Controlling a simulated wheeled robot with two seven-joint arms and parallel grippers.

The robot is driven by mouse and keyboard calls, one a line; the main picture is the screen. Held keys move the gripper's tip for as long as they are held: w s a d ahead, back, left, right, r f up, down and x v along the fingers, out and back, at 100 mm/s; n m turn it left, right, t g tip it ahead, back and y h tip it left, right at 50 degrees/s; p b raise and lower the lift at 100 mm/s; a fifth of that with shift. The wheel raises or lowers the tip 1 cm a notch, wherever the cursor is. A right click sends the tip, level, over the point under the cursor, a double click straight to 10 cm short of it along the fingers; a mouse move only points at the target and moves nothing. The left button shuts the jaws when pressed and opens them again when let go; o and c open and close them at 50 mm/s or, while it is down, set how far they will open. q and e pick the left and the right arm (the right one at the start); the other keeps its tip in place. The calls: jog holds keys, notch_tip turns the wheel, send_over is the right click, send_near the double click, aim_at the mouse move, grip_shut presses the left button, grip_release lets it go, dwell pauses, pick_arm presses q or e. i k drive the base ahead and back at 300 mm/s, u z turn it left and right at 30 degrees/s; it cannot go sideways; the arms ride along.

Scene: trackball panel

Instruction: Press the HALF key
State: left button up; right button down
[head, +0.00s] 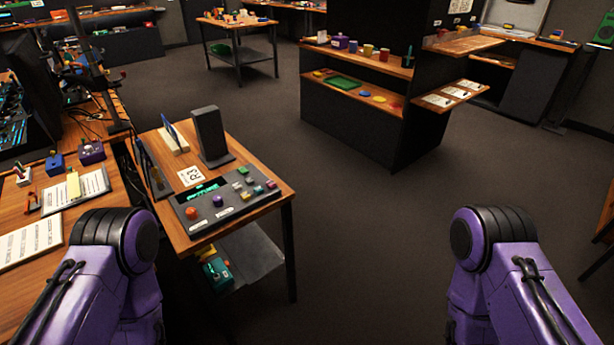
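The trackball panel (228,199) is a dark grey box lying on a small wooden table at left centre. It has a green-lit display (203,189), an orange-red ball (191,213), a purple ball (218,201) and several small keys (252,186) in grey, green, red and yellow at its right side. The key lettering is too small to read, so I cannot tell which is the HALF key. My purple arms show at the lower left and lower right. Both grippers are out of view, and neither arm covers the panel.
The small wooden table (178,238) also bears a dark upright block (210,136) and a card marked R3 (191,176) behind the panel. A cluttered bench (20,208) adjoins on the left. A shelf unit (350,126) stands farther back. The floor (370,230) right of the table is clear.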

aim_at(249, 182)
jog(key=z, duration=0.05)
jog(key=i, duration=1)
jog(key=u, duration=1.25)
